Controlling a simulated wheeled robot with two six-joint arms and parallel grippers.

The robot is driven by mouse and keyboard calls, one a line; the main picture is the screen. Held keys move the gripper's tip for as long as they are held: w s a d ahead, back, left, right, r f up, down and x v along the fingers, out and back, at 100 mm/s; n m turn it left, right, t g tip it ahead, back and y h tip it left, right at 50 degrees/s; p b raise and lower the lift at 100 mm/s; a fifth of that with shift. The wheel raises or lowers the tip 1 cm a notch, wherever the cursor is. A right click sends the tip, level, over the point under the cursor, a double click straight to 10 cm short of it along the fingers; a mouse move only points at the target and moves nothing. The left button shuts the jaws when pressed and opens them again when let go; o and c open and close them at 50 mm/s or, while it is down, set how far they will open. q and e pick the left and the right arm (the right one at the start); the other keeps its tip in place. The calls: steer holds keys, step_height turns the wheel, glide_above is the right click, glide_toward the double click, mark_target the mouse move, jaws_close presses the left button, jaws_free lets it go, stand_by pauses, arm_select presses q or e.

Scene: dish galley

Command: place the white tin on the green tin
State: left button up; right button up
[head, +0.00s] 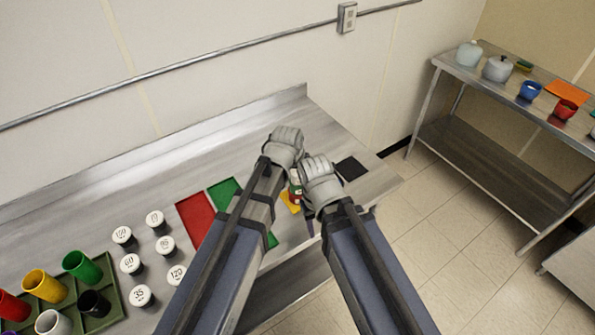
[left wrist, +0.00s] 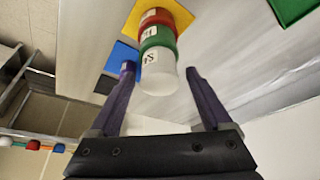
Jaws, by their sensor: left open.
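In the left wrist view the white tin (left wrist: 158,76) sits against the end of the green tin (left wrist: 157,35), in line with it. The green tin stands on a red tin (left wrist: 155,16) over a yellow mat (left wrist: 185,14). My left gripper (left wrist: 160,75) is open, with one purple finger on each side of the white tin and visible gaps between. In the head view the stack (head: 295,186) is mostly hidden behind my grippers. My right gripper (head: 318,190) is beside it on the right; its fingertips are mostly hidden.
Red (head: 194,218) and green (head: 222,192) mats lie left of the stack, a black mat (head: 350,168) to its right. Several white-lidded jars (head: 123,236) and a green tray of cups (head: 108,312) are at lower left. A steel shelf table (head: 450,65) stands far right.

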arm_select(q)
steer(key=p+v, duration=1.1)
steer(key=v, duration=0.1)
steer(key=s+a+f+n+g+y, duration=0.15)
steer(key=s+a, duration=0.25)
steer(key=a, duration=0.4)
steer(key=s+a+n+g, duration=0.2)
steer(key=s+a, duration=0.2)
steer(key=a, duration=0.3)
steer(key=s+d+f+m+b, duration=0.1)
steer(key=s+d+f+b, duration=0.1)
steer(key=d+f+b, duration=0.1)
steer(key=s+d+f+m+b, duration=0.1)
steer(key=d+f+b, duration=0.2)
steer(key=f+b, duration=0.2)
steer(key=s+d+f+m+g+y+b, duration=0.1)
steer(key=s+d+f+m+b, duration=0.1)
steer(key=d+f+b, duration=0.2)
steer(key=shift+s+d+f+b, duration=0.1)
steer(key=shift+s+f+b, duration=0.25)
steer(key=shift+f+b, duration=0.15)
